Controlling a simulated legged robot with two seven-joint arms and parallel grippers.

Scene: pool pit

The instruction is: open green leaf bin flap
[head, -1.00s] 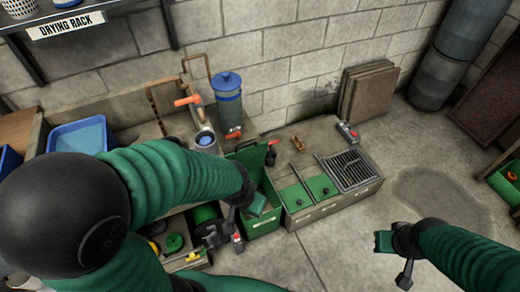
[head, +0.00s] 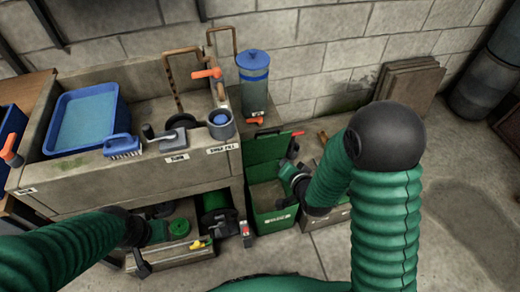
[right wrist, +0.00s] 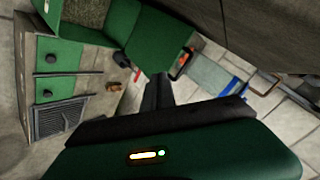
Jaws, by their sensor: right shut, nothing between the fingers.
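The green leaf bin (head: 270,215) stands to the right of the stone sink unit. Its green flap (head: 265,149) stands raised at the back, with the bin's mouth open below it. The flap also shows in the right wrist view (right wrist: 160,45), with the bin's inside at its left. My right gripper (head: 287,170) is over the bin's right side, in front of the flap; its fingers (right wrist: 158,80) are shut and empty. I cannot tell whether they touch the flap. My left gripper (head: 150,233) is low at the left, in front of the sink's lower shelf; its fingers are unclear.
A blue-lidded canister (head: 253,82) stands behind the bin. A low bench with a drain grate (right wrist: 61,117) is beside the bin. Open floor lies at right.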

